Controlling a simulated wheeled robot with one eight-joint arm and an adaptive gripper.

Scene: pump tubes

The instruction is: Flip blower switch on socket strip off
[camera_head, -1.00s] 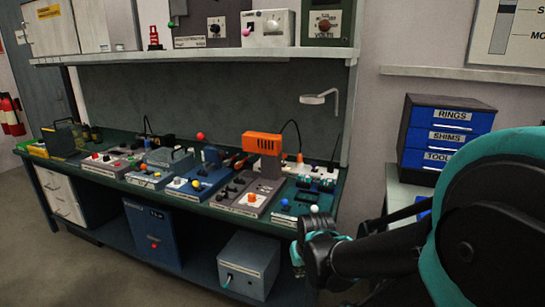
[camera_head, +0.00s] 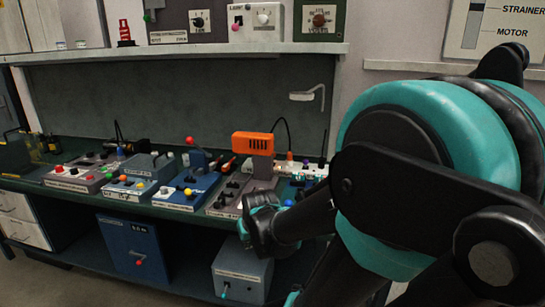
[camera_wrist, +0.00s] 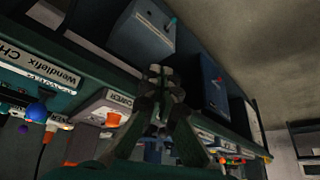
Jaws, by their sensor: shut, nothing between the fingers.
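In the head view my arm's dark end is in front of the bench, left of and below the strip. In the wrist view my gripper (camera_wrist: 161,76) is shut and empty, its fingers converging at the tips. I cannot identify the strip in the wrist view.
An orange device (camera_head: 253,143) stands on the bench near the strip. A blue unit with a red ball-topped lever (camera_head: 190,141) and other control boxes crowd the bench. A grey box (camera_head: 242,274) sits below the bench.

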